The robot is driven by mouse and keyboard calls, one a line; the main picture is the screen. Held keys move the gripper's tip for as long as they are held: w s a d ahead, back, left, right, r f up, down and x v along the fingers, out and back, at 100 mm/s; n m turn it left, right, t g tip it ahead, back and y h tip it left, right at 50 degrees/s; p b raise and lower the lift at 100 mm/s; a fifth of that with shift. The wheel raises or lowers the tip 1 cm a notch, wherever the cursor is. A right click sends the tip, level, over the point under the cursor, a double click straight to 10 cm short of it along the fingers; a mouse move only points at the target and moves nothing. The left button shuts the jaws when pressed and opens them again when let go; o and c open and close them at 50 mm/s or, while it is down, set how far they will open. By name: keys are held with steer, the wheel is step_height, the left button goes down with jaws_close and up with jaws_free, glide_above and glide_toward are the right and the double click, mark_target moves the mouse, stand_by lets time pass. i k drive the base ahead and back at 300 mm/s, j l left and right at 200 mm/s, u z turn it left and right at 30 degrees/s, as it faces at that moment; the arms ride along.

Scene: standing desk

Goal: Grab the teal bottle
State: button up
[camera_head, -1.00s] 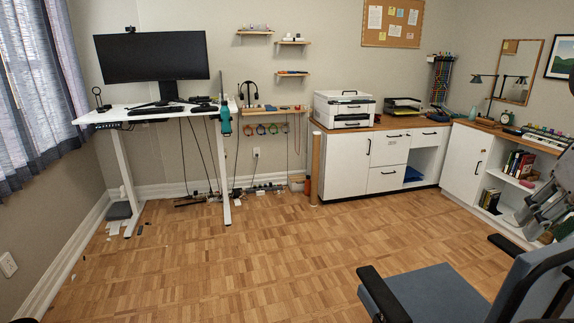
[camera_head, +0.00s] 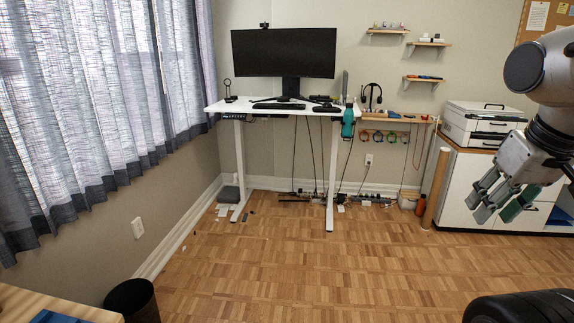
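A teal bottle-shaped object (camera_head: 348,122) hangs upright at the right front edge of the white standing desk (camera_head: 285,111), its top level with the desktop. What holds it there is too small to make out. My gripper (camera_head: 500,207) is at the right side of the view, pointing down and left, well apart from the desk and the bottle. Its grey fingers look spread, with dark green inner faces. I see nothing held between them.
The desk bears a monitor (camera_head: 283,53) and a keyboard (camera_head: 279,106). Cables hang below it. A headphone shelf (camera_head: 392,117) is close to its right. A dark bin (camera_head: 133,301) and a wooden tabletop (camera_head: 50,304) are at lower left. The parquet floor ahead is largely clear.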

mark_target(348, 114)
steer(key=i+u, duration=0.2)
steer(key=i, duration=0.8)
steer(key=i+z, duration=0.1)
steer(key=i, duration=0.4)
steer(key=i+j+z, duration=0.1)
steer(key=i, duration=0.45)
steer(key=i+j+z, duration=0.2)
steer(key=i+z, duration=0.3)
steer(key=i+j+z, duration=0.95)
steer(key=j, duration=0.15)
